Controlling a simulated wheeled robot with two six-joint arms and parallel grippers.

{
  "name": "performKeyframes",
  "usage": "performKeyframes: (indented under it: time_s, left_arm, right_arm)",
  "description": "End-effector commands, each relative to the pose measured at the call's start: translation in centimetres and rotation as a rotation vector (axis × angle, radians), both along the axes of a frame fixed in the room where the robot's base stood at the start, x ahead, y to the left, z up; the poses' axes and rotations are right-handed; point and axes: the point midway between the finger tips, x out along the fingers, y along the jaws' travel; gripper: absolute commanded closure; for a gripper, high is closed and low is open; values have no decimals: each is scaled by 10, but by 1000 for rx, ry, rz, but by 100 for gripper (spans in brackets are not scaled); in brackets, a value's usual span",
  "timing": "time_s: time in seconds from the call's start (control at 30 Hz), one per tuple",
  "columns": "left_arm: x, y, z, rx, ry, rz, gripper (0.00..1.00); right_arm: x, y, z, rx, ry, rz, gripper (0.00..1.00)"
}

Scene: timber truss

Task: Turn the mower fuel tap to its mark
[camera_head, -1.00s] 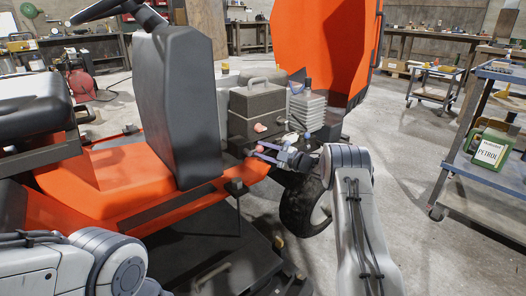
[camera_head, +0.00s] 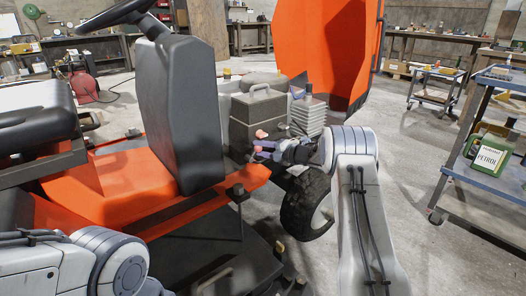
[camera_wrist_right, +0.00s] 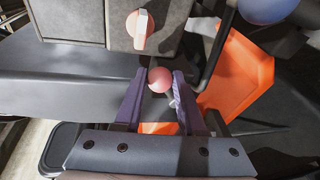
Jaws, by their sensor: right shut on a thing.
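In the head view my right gripper (camera_head: 263,148) reaches in from the right beside the housing. I cannot tell which knob is the fuel tap, and no mark is readable. My left gripper is out of view.
Floor between is clear.

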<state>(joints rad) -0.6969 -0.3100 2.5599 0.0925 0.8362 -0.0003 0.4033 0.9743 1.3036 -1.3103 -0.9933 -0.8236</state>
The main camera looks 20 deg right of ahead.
Motion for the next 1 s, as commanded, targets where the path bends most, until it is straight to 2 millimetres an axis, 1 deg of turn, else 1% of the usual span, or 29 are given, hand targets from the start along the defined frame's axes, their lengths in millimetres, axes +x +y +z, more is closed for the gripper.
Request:
performKeyframes:
  time_s: [0.27, 0.6, 0.8, 1.0]
  left_arm:
    - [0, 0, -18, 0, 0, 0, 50]
    - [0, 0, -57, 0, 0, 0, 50]
    - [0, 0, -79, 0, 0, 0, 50]
    - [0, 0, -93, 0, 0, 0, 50]
  right_arm:
    - [-4, 11, 7, -249, -92, 2, 100]
    - [-9, 26, 12, -536, -198, 2, 100]
    - [-12, 32, 13, -667, -245, 2, 100]
    - [-13, 37, 16, -753, -275, 2, 100]
